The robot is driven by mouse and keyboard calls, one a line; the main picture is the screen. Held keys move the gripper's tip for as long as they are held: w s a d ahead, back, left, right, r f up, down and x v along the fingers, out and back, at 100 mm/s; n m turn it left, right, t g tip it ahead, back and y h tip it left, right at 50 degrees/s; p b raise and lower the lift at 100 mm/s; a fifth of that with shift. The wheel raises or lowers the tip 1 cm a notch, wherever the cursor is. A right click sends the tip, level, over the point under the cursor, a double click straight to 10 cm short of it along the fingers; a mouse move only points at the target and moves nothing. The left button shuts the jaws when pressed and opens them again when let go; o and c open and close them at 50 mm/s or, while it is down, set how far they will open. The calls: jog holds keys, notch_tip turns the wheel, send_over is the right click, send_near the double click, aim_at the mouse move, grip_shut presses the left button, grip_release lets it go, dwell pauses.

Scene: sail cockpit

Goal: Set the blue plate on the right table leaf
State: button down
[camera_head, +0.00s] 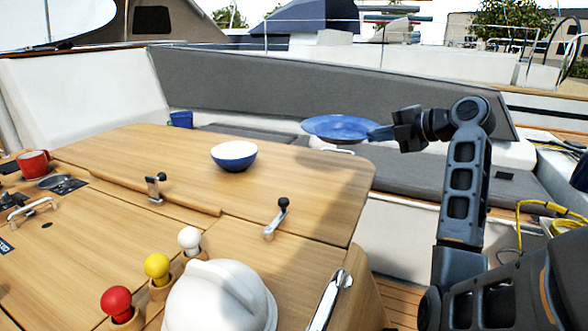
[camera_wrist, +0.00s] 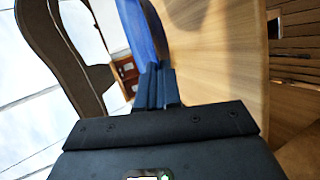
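The blue plate (camera_head: 340,127) is held roughly level in the air, beyond the far right part of the wooden table in the head view. My gripper (camera_head: 381,133) is shut on its right rim. In the wrist view the blue plate (camera_wrist: 138,32) runs up from between the fingertips of my gripper (camera_wrist: 154,85). The wooden table leaf (camera_head: 310,185) lies below and to the left of the plate; it also shows in the wrist view (camera_wrist: 225,60). I cannot tell how high the plate is above it.
A blue-and-white bowl (camera_head: 233,156) stands on the leaf. A blue cup (camera_head: 181,119) is at the far side and a red mug (camera_head: 33,164) at the left. Two metal latches stick up along the table. Red, yellow and white knobs and a white dome are in front. The leaf's right part is bare.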

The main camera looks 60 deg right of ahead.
jog(key=p, duration=0.2)
send_over(331, 193)
notch_tip(331, 193, down, 7)
jog(key=shift+d+r, duration=0.1)
jog(key=shift+r, duration=0.1)
jog(key=shift+f+p, duration=0.65)
jog(key=shift+f, duration=1.4)
jog(key=shift+f, duration=0.15)
jog(key=c, duration=1.3)
grip_release()
jog(key=shift+c, duration=0.2)
jog(key=shift+r, duration=0.2)
jog(key=b+v, duration=0.2)
jog(key=v, duration=1)
